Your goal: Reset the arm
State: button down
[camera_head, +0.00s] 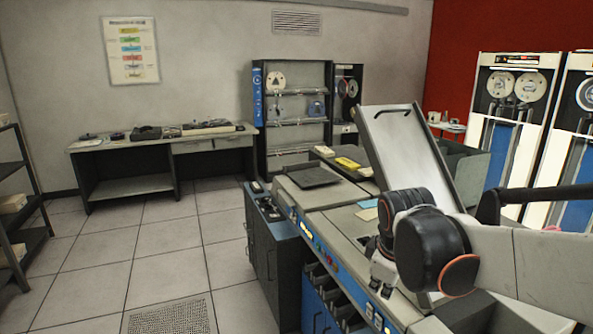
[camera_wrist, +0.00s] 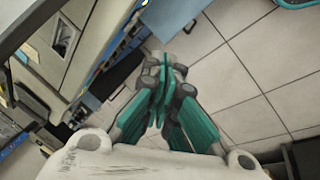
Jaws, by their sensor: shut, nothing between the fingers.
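My gripper (camera_wrist: 164,72) shows in the wrist view with its teal fingers together and nothing between them. It points down past a machine's edge, with the tiled floor beyond. In the head view my arm (camera_head: 435,245) reaches in from the right over the grey card machine (camera_head: 340,222), bent at dark joints with orange rings.
The card machine has a raised pale lid (camera_head: 412,150) close behind my arm. A dark cabinet (camera_head: 272,262) stands at its left. A desk (camera_head: 165,150) and shelf rack (camera_head: 296,112) stand at the back. Tape units (camera_head: 515,125) stand right.

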jog(key=s+d+m+t, duration=0.1)
jog(key=s+m+t, duration=0.2)
jog(key=s+m, duration=0.7)
jog(key=s, duration=0.6)
jog(key=shift+s+d+r+m+y, duration=0.15)
jog(key=shift+s+d+m+y, duration=0.15)
jog(key=shift+s+d+y, duration=0.1)
